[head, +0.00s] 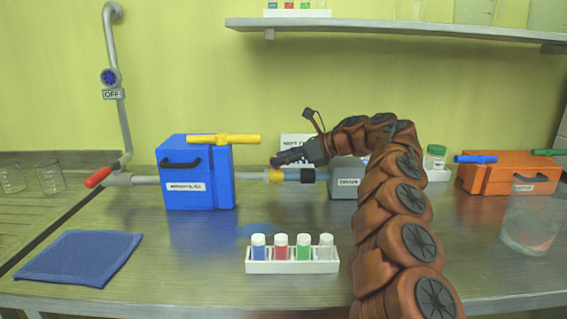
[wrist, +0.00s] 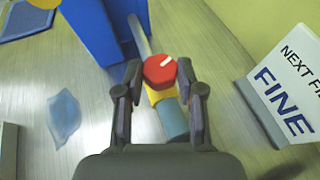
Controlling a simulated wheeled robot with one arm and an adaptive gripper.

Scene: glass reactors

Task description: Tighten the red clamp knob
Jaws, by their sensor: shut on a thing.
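The red clamp knob (wrist: 159,71) is round, with a white mark on its top pointing to the upper right in the wrist view. My gripper (wrist: 160,78) is shut on it, one finger on each side. In the head view my gripper (head: 275,160) reaches in from the right, just above the yellow clamp piece (head: 275,175); the knob is hidden there by the fingers. The yellow piece sits on the grey pipe (head: 250,176), beside a black and light-blue coupling (head: 306,175).
A blue box (head: 220,185) with a yellow handle stands left of the clamp. A vial rack (head: 292,267) stands in front. A sign (wrist: 290,85) reading "FINE" stands close behind. A blue cloth (head: 80,257) lies at left; a glass beaker (head: 530,225) and orange box (head: 500,175) are at right.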

